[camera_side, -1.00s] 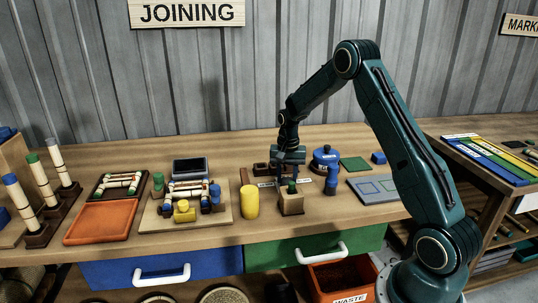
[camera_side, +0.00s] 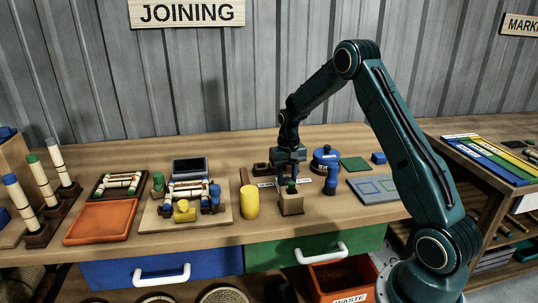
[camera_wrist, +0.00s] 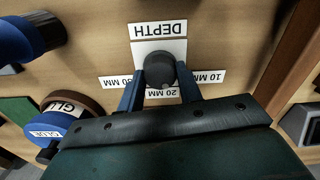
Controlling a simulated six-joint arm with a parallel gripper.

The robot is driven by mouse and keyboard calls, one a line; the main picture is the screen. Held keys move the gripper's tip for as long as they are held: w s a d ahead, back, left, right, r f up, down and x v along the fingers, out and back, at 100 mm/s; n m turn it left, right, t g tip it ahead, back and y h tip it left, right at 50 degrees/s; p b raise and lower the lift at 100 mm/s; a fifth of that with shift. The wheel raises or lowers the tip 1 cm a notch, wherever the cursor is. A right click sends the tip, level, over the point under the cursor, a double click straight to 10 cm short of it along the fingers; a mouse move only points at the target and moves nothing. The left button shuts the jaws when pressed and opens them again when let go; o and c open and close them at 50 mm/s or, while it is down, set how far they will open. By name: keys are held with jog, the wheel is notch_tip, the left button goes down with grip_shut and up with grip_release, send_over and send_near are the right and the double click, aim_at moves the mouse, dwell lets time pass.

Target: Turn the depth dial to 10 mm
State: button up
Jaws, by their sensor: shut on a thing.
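The depth dial (camera_wrist: 160,68) is a dark round knob on the bench, clear in the wrist view. Upside-down white labels surround it: DEPTH (camera_wrist: 158,30), 10 MM (camera_wrist: 207,77), 20 MM (camera_wrist: 163,93) and 30 MM (camera_wrist: 120,81). My gripper (camera_wrist: 160,75) is shut on the dial, one blue finger on each side. A small pale mark shows on the dial's edge nearest the 20 MM label; I cannot tell surely whether it is the pointer. In the side view my gripper (camera_side: 291,171) is low over the bench, and the dial cannot be made out.
A wooden block with a green knob (camera_side: 291,199) stands just in front of my gripper. A yellow cylinder (camera_side: 249,202) is to the left, and a blue glue pot (camera_side: 326,158) and a small blue cylinder (camera_side: 331,181) are to the right. A jig board (camera_side: 160,222) lies further left.

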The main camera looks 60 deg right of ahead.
aim_at(287, 179)
jog(key=n, duration=0.7)
jog(key=shift+d+r, duration=0.1)
dwell(0.4)
jog(key=o, duration=1)
notch_tip(287, 179, up, 14)
dwell(0.4)
